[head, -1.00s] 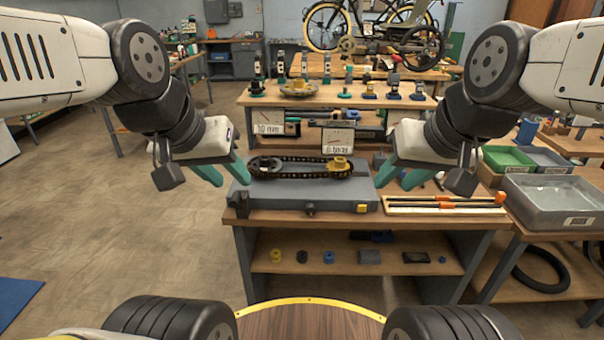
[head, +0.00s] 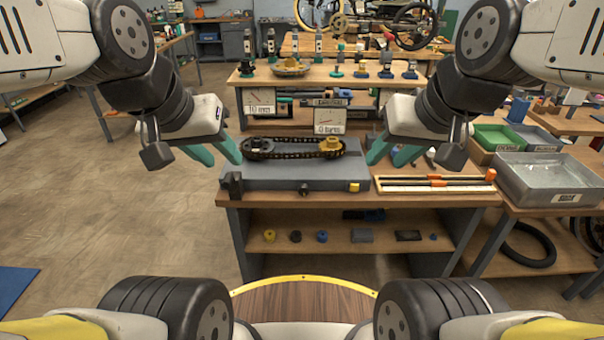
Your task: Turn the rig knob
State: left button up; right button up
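The rig is a grey box (head: 270,178) on the workbench, with a black chain loop (head: 290,155) and a yellow sprocket piece (head: 331,146) on top. A small dark knob (head: 304,189) sits at the middle of its front face. A black fitting (head: 232,184) is at its left front corner and a yellow block (head: 354,187) at its right front. My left gripper (head: 222,158) is open and empty, at the rig's upper left in the picture. My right gripper (head: 385,156) is open and empty, at its upper right. Neither is at the knob.
Grey (head: 548,178) and green (head: 497,138) bins are at far right. The shelf below holds small parts.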

aim_at(303, 190)
jog(key=l+u, duration=0.15)
jog(key=u, duration=0.25)
jog(key=i+l+u, duration=0.1)
jog(key=u, duration=0.3)
jog(key=l+u, duration=0.25)
jog(key=u, duration=0.15)
jog(key=l+u, duration=0.2)
jog(key=l, duration=0.4)
jog(key=k+l+u, duration=0.2)
jog(key=l, duration=0.45)
jog(key=l+u, duration=0.2)
jog(key=l, duration=0.7)
jog(key=k+l, duration=0.15)
jog(key=l, duration=0.1)
